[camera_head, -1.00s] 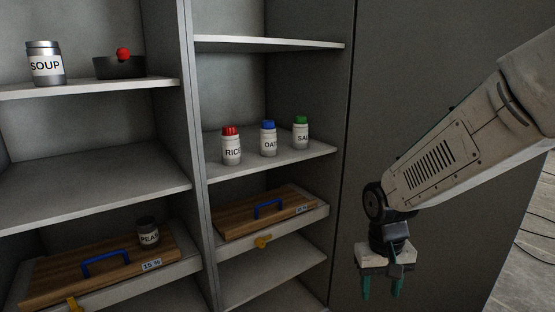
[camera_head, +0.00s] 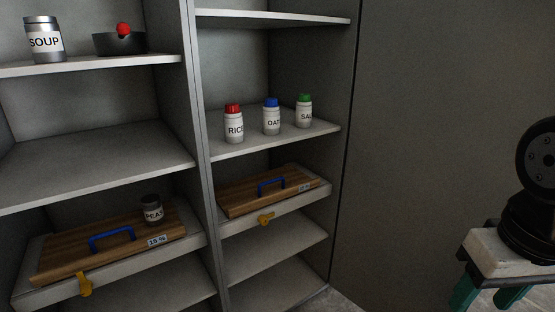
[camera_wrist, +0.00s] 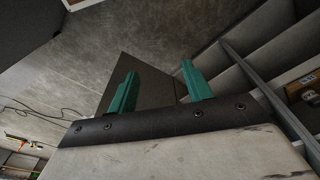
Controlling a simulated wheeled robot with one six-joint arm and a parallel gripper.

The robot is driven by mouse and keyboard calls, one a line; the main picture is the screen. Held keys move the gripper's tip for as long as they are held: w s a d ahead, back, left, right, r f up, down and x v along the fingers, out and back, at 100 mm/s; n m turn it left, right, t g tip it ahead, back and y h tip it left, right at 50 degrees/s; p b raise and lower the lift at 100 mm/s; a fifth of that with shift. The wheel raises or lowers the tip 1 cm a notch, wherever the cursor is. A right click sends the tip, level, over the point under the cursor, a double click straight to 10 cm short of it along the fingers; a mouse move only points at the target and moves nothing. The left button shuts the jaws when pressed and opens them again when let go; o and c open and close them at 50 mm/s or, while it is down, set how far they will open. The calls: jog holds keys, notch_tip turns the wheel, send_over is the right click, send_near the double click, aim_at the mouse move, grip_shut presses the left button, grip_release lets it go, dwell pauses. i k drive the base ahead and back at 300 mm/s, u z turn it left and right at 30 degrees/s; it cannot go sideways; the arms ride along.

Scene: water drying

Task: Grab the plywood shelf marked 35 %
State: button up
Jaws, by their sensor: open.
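Two plywood shelves with blue handles show in the head view. One plywood shelf (camera_head: 240,199) lies in the right bay, below the jars; the small label at its right end (camera_head: 305,187) is too small to read for sure. The other plywood shelf (camera_head: 70,250) lies in the left bay, with a label reading 15 % and a jar marked PEAS or similar on it. My gripper (camera_head: 487,298) is at the lower right, well to the right of both and apart from them. In the wrist view its green fingers (camera_wrist: 160,92) are apart with nothing between them.
Jars marked RICE (camera_head: 234,127), OATS (camera_head: 271,119) and SALT (camera_head: 304,115) stand on the shelf above the right board. Yellow catches (camera_head: 266,219) sit at the front edges below both boards. A soup can (camera_head: 44,42) and a dark pan (camera_head: 112,43) stand upper left.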

aim_at(241, 197)
jog(key=z, duration=0.05)
jog(key=k, duration=0.6)
jog(key=u, duration=0.85)
jog(key=i, duration=1.8)
jog(key=z, duration=0.4)
